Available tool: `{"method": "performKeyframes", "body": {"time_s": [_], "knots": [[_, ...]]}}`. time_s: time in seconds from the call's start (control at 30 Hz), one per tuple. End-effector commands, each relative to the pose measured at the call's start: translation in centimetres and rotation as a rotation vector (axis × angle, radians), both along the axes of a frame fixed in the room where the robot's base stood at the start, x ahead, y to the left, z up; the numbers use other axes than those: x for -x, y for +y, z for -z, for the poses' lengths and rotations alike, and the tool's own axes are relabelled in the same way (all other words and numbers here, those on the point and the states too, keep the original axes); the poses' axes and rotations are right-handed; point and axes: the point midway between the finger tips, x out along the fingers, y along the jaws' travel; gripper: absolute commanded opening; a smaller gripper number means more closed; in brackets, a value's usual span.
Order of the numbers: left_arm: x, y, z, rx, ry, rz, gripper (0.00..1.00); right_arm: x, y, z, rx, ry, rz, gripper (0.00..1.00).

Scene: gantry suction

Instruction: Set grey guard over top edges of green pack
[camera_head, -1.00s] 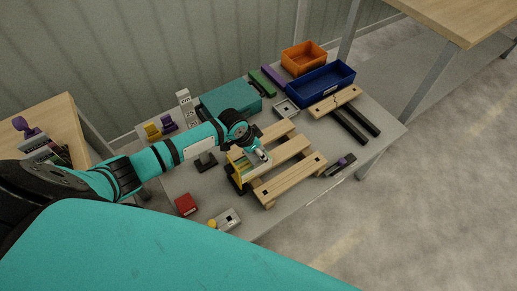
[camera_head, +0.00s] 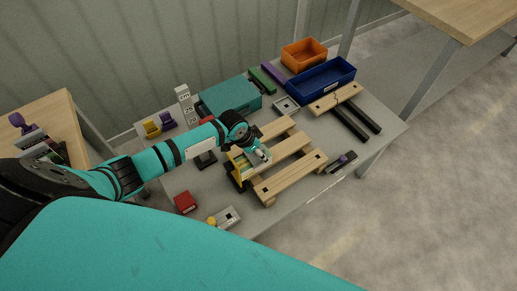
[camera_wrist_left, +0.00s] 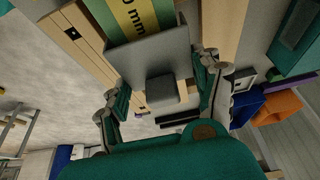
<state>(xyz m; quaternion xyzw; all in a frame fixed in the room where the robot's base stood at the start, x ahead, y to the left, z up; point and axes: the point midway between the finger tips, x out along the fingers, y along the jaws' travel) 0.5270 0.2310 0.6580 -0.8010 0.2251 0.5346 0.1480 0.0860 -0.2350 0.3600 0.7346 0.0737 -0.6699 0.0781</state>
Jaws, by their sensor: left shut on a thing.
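My left gripper (camera_head: 259,154) is over the wooden pallet (camera_head: 290,180). In the head view the pack's yellow side (camera_head: 239,167) stands upright at the pallet's left end, partly behind the gripper. My right gripper is not in view.
A teal case (camera_head: 230,95), blue bin (camera_head: 322,80) and orange bin (camera_head: 303,54) stand at the back of the grey table. A red block (camera_head: 185,202) and a grey fixture with a yellow knob (camera_head: 228,217) lie at the front left.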

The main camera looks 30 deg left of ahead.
Motion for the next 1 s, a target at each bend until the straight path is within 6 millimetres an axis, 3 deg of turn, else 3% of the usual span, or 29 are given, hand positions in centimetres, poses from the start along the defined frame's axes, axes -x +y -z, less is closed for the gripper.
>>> {"method": "performKeyframes", "body": {"time_s": [0.43, 0.47, 0.67, 1.0], "knots": [[0.02, -0.03, 1.20, 0.000, 0.000, 0.000, 0.44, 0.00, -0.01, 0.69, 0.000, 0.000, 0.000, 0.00], [0.01, -0.03, 1.19, 0.000, 0.000, 0.000, 0.68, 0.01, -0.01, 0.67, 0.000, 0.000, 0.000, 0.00], [0.00, -0.02, 1.11, 0.000, 0.000, 0.000, 0.93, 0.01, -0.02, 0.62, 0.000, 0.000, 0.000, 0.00], [0.07, 0.10, 0.84, -0.001, 0.000, 0.000, 0.93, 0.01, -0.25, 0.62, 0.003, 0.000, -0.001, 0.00]]}}
